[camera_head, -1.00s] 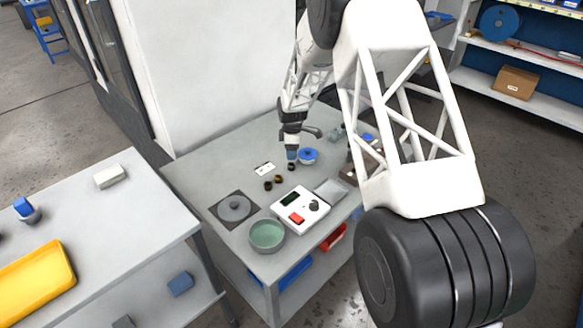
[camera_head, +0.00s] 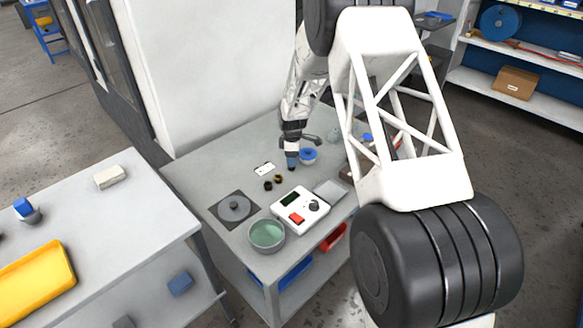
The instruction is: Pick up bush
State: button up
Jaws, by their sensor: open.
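Several small dark, brassy ring-like pieces, which look like bushes, stand on the grey workbench (camera_head: 205,172). One bush (camera_head: 267,186) and another bush (camera_head: 279,178) stand apart from my gripper, to its lower left. My gripper (camera_head: 292,165) points down at the bench, right at a third dark bush (camera_head: 292,169), which it partly covers. The jaws are open, but the fingers are too small to make out. I cannot tell whether they are around the bush or just above it.
A blue round part (camera_head: 308,156) sits close to the right of my gripper. A white card (camera_head: 264,169) lies to the left. A white device with a red button (camera_head: 298,211), a green bowl (camera_head: 267,235) and a dark plate with a disc (camera_head: 234,208) stand nearer.

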jog(key=shift+f, duration=2.2)
jog(key=c, duration=1)
jog(key=shift+c, duration=0.2)
jog(key=shift+r, duration=0.1)
jog(key=shift+r, duration=0.75)
notch_tip(320, 180, up, 2)
jog(key=s+d, duration=0.1)
jog(key=s, duration=0.4)
jog(key=s+d+r, duration=0.1)
jog(key=s, duration=0.4)
jog(key=s+d, duration=0.1)
jog(key=s, duration=0.4)
jog(key=shift+s+r, duration=0.15)
jog(key=shift+s, duration=0.2)
